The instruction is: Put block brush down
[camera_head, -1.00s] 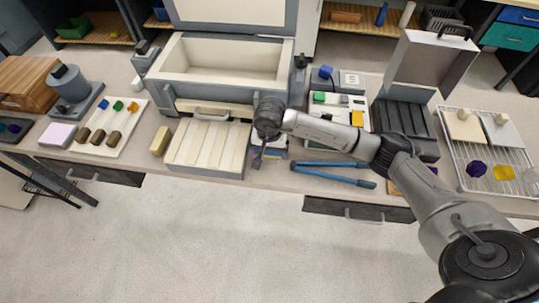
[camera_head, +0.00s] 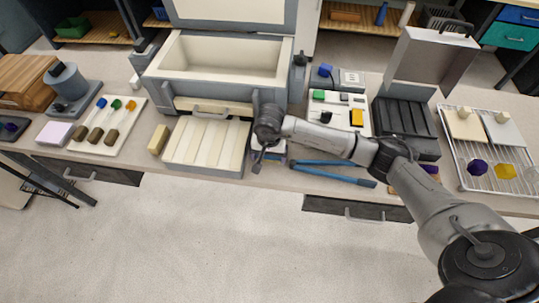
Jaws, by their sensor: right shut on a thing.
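My right gripper (camera_head: 258,158) points down at the front of the bench, just right of the ribbed cream tray. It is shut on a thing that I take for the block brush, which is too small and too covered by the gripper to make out. Left of the tray, a tan block (camera_head: 158,139) stands on the bench, apart from the gripper. My left gripper is not in view.
The ribbed tray (camera_head: 205,145) sits before an open cream-lined box (camera_head: 222,62). Blue-handled long tongs (camera_head: 335,172) lie right of the gripper. A white board (camera_head: 350,98) with small blocks and a wire rack (camera_head: 490,180) stand further right.

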